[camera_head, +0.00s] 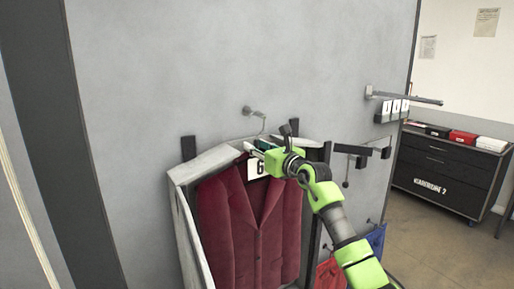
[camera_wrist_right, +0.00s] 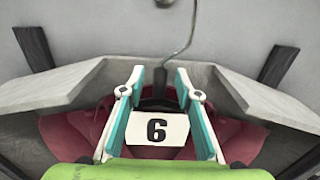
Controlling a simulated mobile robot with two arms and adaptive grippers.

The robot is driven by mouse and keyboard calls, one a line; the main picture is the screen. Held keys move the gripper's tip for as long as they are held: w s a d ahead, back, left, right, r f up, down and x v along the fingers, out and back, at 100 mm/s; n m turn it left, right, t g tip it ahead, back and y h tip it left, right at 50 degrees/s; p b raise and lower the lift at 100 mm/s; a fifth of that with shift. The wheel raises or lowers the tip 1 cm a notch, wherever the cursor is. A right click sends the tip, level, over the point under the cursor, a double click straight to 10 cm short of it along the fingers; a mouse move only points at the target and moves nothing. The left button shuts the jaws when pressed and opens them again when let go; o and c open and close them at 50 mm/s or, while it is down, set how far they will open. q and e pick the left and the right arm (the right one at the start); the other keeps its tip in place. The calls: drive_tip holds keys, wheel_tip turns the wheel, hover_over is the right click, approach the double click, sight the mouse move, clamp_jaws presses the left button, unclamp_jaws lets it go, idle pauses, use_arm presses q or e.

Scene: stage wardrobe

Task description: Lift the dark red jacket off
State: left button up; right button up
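The dark red jacket (camera_head: 230,230) hangs on the grey wall inside a grey, open-fronted surround. Its shoulders also show in the wrist view (camera_wrist_right: 68,135), low in the picture. A metal wall hook (camera_head: 255,112) is above it, with a thin wire running down to the dark hanger neck (camera_wrist_right: 160,80). A white tag with a 6 (camera_wrist_right: 157,128) hangs at the collar. My right gripper (camera_head: 258,147) is at the top of the jacket. In the wrist view its teal-padded fingers (camera_wrist_right: 159,78) stand apart, either side of the hanger neck and tag. My left gripper is out of view.
The grey surround's side panels (camera_wrist_right: 52,86) flank the gripper closely. Wall brackets (camera_head: 362,152) and a rail with number tags (camera_head: 405,99) are to the right. Blue (camera_head: 376,240) and red (camera_head: 329,275) garments hang low right. A black cabinet (camera_head: 440,175) stands beyond on open floor.

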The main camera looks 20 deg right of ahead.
clamp_jaws()
drive_tip(key=shift+r, duration=0.2)
drive_tip(key=shift+r+p, duration=0.25)
drive_tip(key=shift+p, duration=0.05)
drive_tip(key=shift+r, duration=0.3)
drive_tip(key=shift+s, duration=0.1)
drive_tip(key=s+d, duration=0.1)
drive_tip(key=s, duration=0.7)
drive_tip(key=shift+s+d, duration=0.15)
drive_tip(key=shift+s, duration=0.25)
idle(0.7)
drive_tip(key=shift+f, duration=0.1)
